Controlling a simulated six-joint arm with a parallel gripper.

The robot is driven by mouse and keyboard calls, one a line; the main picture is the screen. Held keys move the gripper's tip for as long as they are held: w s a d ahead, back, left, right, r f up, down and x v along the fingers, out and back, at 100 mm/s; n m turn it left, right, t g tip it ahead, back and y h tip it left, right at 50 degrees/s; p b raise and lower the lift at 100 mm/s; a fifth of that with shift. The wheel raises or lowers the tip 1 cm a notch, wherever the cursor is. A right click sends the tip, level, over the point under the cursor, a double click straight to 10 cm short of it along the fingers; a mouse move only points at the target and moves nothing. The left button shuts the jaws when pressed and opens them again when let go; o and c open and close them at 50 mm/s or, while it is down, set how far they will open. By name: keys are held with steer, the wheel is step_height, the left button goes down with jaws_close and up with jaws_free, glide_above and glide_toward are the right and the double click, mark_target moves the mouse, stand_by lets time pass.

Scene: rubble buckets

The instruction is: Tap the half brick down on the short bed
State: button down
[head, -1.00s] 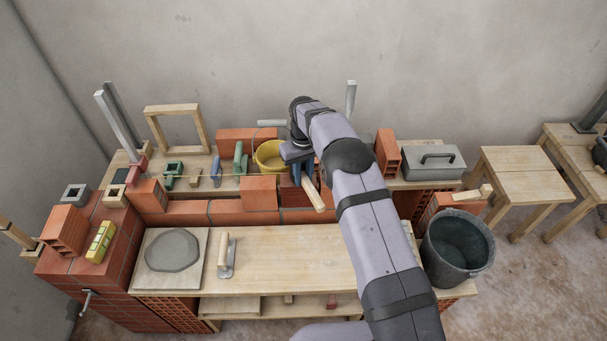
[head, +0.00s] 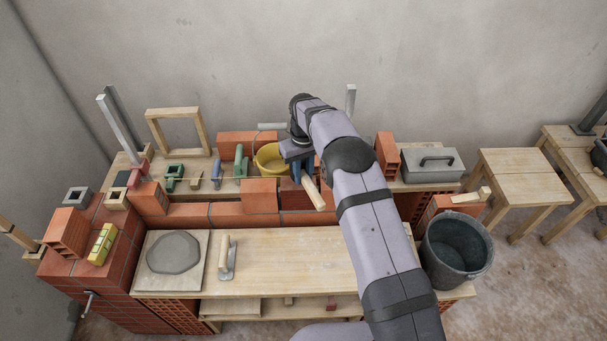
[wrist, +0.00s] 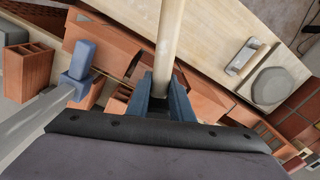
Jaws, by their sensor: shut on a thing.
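My gripper (head: 298,172) is above the low brick wall at the back of the bench. Its blue jaws (wrist: 166,100) are shut on a tool with a pale wooden handle (head: 314,194). The handle (wrist: 170,45) runs up out of the jaws in the wrist view; the tool's head is hidden. A short orange brick (head: 259,195) stands on the wall's brick course (head: 230,220), left of my gripper. More brick (head: 293,197) shows just below the jaws, partly covered by them. I cannot tell which is the half brick, or whether the tool touches it.
A yellow bucket (head: 271,158) stands just left of my gripper on the back shelf. A trowel (head: 228,257) and a mortar board (head: 154,284) lie on the front bench. The bench middle is clear.

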stand_by(1.3)
steer(key=shift+f, duration=0.15)
stand_by(0.3)
steer(key=shift+f+b, duration=1.35)
steer(key=shift+f, duration=0.3)
steer(key=shift+r+p, duration=1.05)
steer(key=shift+r, duration=0.6)
steer(key=shift+d+f, duration=0.1)
